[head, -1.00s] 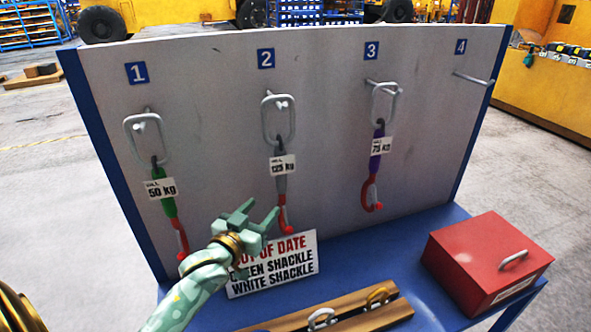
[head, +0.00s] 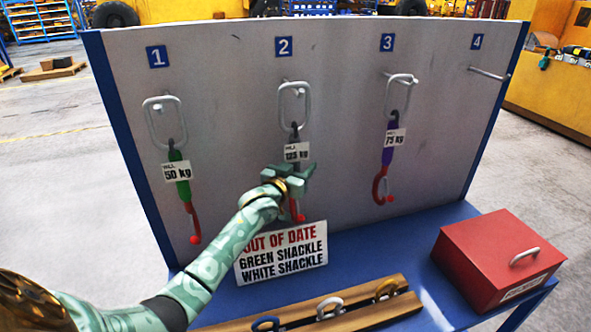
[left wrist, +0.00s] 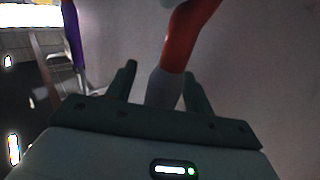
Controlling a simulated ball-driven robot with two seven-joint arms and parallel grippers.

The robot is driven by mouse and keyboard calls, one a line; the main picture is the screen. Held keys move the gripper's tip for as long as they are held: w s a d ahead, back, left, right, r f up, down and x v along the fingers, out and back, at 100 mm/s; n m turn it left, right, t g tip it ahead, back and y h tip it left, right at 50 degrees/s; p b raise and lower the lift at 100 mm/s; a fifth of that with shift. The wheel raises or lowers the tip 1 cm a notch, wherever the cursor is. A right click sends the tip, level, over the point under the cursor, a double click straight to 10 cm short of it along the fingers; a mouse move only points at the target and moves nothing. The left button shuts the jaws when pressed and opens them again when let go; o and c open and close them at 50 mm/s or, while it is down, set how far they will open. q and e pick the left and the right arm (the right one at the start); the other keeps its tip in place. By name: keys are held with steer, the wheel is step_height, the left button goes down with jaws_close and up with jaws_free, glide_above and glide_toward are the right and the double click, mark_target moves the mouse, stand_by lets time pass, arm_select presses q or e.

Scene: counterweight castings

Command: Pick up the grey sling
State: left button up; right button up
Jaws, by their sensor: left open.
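The grey sling (left wrist: 165,88) hangs from a metal ring (head: 295,103) on peg 2 of the board. Its tag (head: 297,152) shows above my left gripper (head: 298,174), and its red hook (head: 298,210) shows below. The gripper hides much of the grey webbing in the head view. In the left wrist view, the gripper's open fingers (left wrist: 160,90) stand on either side of the grey webbing, next to its red part. I cannot tell whether either finger touches it. My right gripper is not in view.
A green sling (head: 179,186) hangs on peg 1 and a purple sling (head: 387,157) on peg 3. Peg 4 (head: 487,73) is empty. A sign (head: 282,252), a wooden rack (head: 370,310) with several shackles, and a red box (head: 498,258) are on the blue bench.

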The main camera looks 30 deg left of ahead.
arm_select(q)
steer(key=shift+s+r, duration=0.15)
jaws_close()
steer(key=shift+a+r, duration=0.1)
